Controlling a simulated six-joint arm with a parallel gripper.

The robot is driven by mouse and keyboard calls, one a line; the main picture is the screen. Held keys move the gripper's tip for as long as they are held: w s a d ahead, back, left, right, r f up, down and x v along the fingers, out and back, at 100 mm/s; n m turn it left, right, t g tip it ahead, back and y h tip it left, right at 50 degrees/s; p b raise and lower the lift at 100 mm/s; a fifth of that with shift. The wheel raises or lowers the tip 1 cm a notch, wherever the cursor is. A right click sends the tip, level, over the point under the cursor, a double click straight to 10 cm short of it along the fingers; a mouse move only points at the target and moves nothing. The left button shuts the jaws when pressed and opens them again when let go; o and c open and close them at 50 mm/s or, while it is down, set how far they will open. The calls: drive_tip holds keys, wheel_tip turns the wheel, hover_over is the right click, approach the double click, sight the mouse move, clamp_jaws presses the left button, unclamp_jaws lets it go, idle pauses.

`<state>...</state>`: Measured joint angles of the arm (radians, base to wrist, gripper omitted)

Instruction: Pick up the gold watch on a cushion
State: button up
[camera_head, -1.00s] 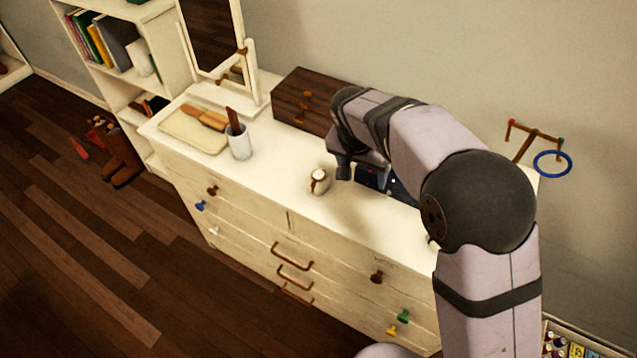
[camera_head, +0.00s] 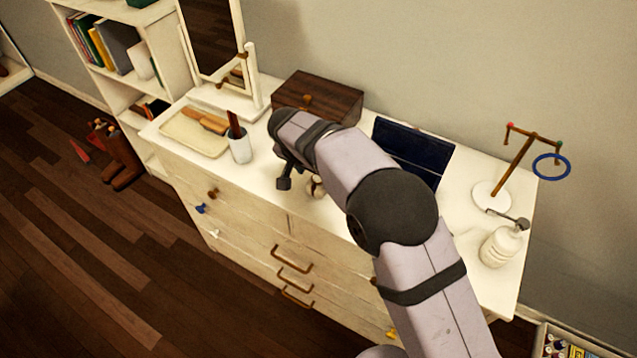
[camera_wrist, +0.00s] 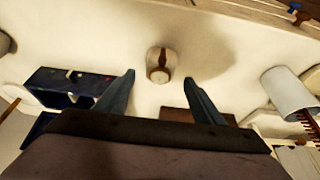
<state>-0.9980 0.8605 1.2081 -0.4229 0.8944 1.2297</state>
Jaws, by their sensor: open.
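The gold watch on its pale cushion (camera_wrist: 160,66) sits on the white dresser top. In the wrist view it lies just beyond the gap between my fingertips, near the middle of the picture, with a dark brownish-gold band across it. In the head view the cushion (camera_head: 316,187) shows only in part, as my arm covers much of it. My gripper (camera_wrist: 160,80) is open, its two fingers spread to either side of the cushion's line, with nothing between them. In the head view my gripper (camera_head: 287,180) is low over the dresser, at the cushion's left.
A white cup with a brush (camera_head: 240,147) and a tray (camera_head: 192,136) stand to the left. A wooden box (camera_head: 318,97) and an open dark blue case (camera_head: 412,150) are behind. A jewellery stand (camera_head: 514,168) and a white bottle (camera_head: 500,247) are at right.

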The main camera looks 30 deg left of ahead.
drive_tip(key=shift+s+p+x, duration=0.2)
drive_tip(key=shift+p+x, duration=1.15)
drive_tip(key=shift+x, duration=1.2)
drive_tip(key=c, duration=1.1)
